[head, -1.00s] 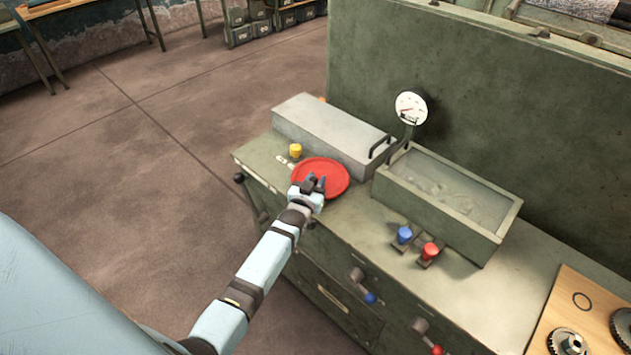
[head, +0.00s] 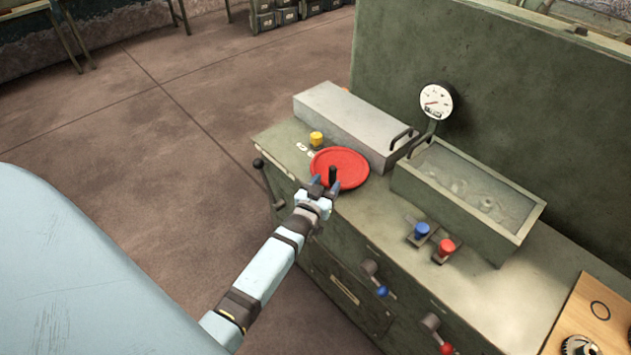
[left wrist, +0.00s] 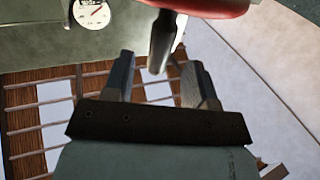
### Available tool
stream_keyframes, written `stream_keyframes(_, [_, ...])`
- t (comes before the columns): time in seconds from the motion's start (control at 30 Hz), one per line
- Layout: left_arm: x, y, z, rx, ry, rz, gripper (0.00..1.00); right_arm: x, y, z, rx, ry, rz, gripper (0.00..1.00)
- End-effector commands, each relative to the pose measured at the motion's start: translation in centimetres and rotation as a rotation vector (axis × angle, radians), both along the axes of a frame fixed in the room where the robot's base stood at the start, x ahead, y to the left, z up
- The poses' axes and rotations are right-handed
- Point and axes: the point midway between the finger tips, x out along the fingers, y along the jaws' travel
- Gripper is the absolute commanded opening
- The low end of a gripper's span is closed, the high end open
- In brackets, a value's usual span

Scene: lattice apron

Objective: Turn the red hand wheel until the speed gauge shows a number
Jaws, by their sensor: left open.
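The red hand wheel (head: 347,160) lies flat on top of the green cabinet, with a dark upright handle (head: 332,174) near its front rim. My left gripper (head: 325,184) is open at the front edge of the wheel, its fingers pointing at the handle. In the left wrist view the handle (left wrist: 160,45) hangs below the red wheel (left wrist: 205,6), between and just beyond the open fingers (left wrist: 158,75). I cannot tell whether a finger touches it. The round white speed gauge (head: 436,101) stands behind on a post; its reading is too small to make out. My right gripper is not in view.
A grey box with a handle (head: 340,115) stands behind the wheel, and a yellow knob (head: 316,138) to its left. A green tray (head: 470,215), blue knob (head: 421,229) and red knob (head: 446,246) are on the right. A black-knobbed lever (head: 266,175) juts from the left end.

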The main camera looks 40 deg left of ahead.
Motion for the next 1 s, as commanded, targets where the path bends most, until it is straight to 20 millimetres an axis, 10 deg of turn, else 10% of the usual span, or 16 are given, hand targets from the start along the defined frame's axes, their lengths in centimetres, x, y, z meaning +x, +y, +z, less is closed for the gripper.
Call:
stream_keyframes(0.3, [-6.2, -1.0, -0.1, 0.001, 0.0, 0.0, 0.52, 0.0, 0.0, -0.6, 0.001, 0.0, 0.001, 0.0])
stream_keyframes(0.77, [-7.5, -1.2, 0.0, 0.001, -0.001, 0.0, 0.52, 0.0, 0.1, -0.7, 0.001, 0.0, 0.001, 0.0])
stream_keyframes(1.0, [-7.2, 2.2, -0.3, 0.307, -0.064, -0.021, 0.0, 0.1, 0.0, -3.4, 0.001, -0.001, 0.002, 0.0])
